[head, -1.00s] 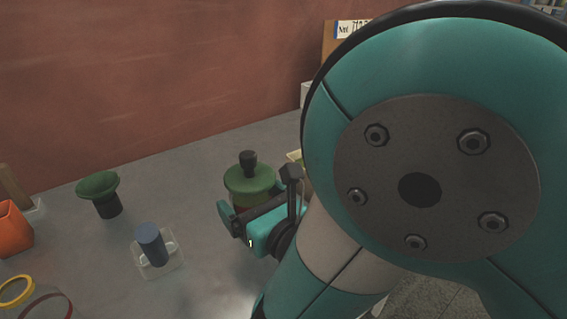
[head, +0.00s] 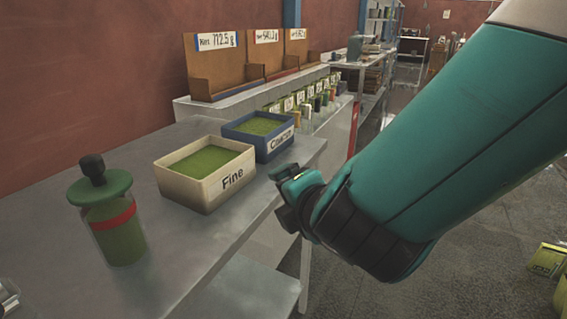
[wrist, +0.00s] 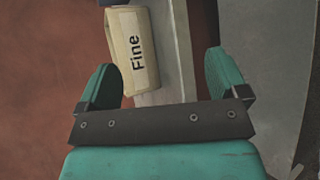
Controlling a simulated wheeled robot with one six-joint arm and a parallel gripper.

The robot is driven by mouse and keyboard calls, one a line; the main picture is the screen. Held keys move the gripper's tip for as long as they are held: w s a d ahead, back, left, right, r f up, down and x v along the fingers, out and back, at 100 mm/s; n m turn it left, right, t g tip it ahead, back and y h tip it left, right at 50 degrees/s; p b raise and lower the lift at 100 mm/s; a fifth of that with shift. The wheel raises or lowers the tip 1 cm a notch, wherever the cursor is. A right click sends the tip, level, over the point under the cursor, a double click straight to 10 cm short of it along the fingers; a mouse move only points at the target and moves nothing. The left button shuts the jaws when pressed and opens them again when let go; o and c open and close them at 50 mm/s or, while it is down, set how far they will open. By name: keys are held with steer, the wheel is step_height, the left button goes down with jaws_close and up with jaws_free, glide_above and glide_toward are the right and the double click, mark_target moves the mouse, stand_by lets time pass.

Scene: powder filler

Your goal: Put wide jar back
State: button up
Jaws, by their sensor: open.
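The wide jar (head: 118,225), a clear jar of green powder with a red band, a green lid and a dark knob, stands upright on the grey table (head: 200,245) at the left of the head view. My gripper (head: 287,182) is to the right of the jar and apart from it, past the table's right edge near the bin labelled Fine. In the wrist view the two teal fingers of my gripper (wrist: 160,80) are spread apart with nothing between them. The jar is not in the wrist view.
The cream Fine bin (head: 205,175) and the blue Coarse bin (head: 258,135) hold green powder on the table. Brown display stands (head: 212,68) and a row of small containers (head: 305,100) are behind.

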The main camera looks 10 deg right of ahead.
steer(key=s+d+f+m+g+h, duration=0.1)
steer(key=s+d+m+g+h, duration=0.15)
steer(key=d+m, duration=0.35)
steer(key=s+d+r+m+g+y, duration=0.1)
steer(key=s+r+m+g, duration=0.1)
steer(key=s+m+g, duration=0.3)
steer(key=s+d+r+m+g+y, duration=0.1)
steer(key=s+m+g, duration=0.4)
steer(key=s, duration=0.6)
steer(key=shift+s+d+r+m+y, duration=0.3)
steer(key=shift+s+r+m+y, duration=0.2)
steer(key=shift+m, duration=0.3)
steer(key=shift+w, duration=0.1)
step_height(320, 180, up, 10)
steer(key=p, duration=1)
steer(key=shift+f, duration=0.1)
